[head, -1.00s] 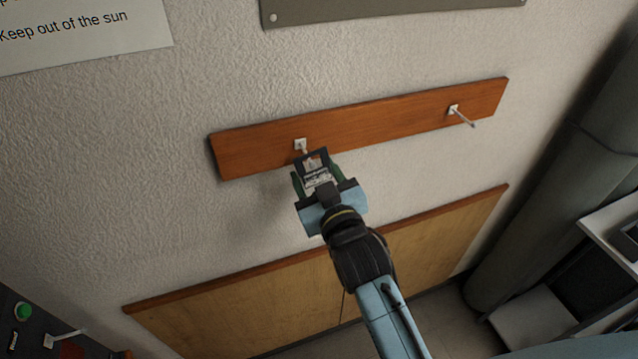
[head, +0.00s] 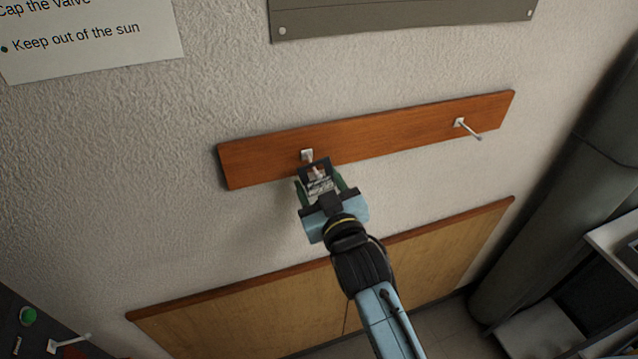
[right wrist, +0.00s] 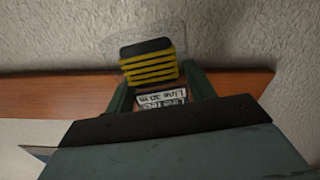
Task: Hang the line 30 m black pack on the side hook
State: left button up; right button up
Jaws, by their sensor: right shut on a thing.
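My right gripper (head: 321,187) is shut on the line pack (head: 316,170), just below and in front of the left hook (head: 307,155) on the wooden board. In the head view the pack's dark top frames a small opening, with a pale bit inside it; I cannot tell whether the hook passes through. In the right wrist view the pack (right wrist: 148,64) shows black and yellow bands in clear wrapping, and an upside-down label reading "Line 30 m" lies between the green fingers. A second hook (head: 468,129) on the board's right is empty. My left gripper is out of view.
The wooden board (head: 400,136) is fixed to a rough white wall. A lower wood panel (head: 240,310) runs beneath. A dark panel with a green button (head: 28,316) and a white hook (head: 70,343) is at lower left. A grey column (head: 560,190) stands at right.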

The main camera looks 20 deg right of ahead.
jog(key=o, duration=1.1)
jog(key=s+b, duration=0.2)
jog(key=s, duration=1.1)
jog(key=shift+s+d, duration=0.2)
jog(key=shift+d, duration=0.05)
jog(key=s+a+f+g+y+b, duration=0.1)
jog(key=s+f+g+b, duration=0.15)
jog(key=f, duration=1.05)
jog(key=s+a+f+n+g+b, duration=0.1)
jog(key=f+g, duration=0.2)
jog(key=f, duration=1)
jog(key=s+a+f+g+y+b, duration=0.1)
jog(key=s+f+g+b, duration=0.1)
jog(key=f, duration=1.1)
jog(key=s+d+f+g+h+b, duration=0.1)
jog(key=s+d+f+g+b, duration=0.1)
jog(key=s+f, duration=0.45)
jog(key=s+d+f+g+b, duration=0.1)
jog(key=s+d+f+g, duration=0.2)
jog(key=f, duration=0.6)
jog(key=s+d+f+g+b, duration=0.1)
jog(key=s+d+f+g, duration=0.1)
jog(key=s+d+f, duration=0.2)
jog(key=s+d+f+m+g+h+b, duration=0.1)
jog(key=s+d+f, duration=0.3)
jog(key=s+f, duration=0.4)
jog(key=s+g+b, duration=0.1)
jog(key=s, duration=0.4)
jog(key=shift+h, duration=0.3)
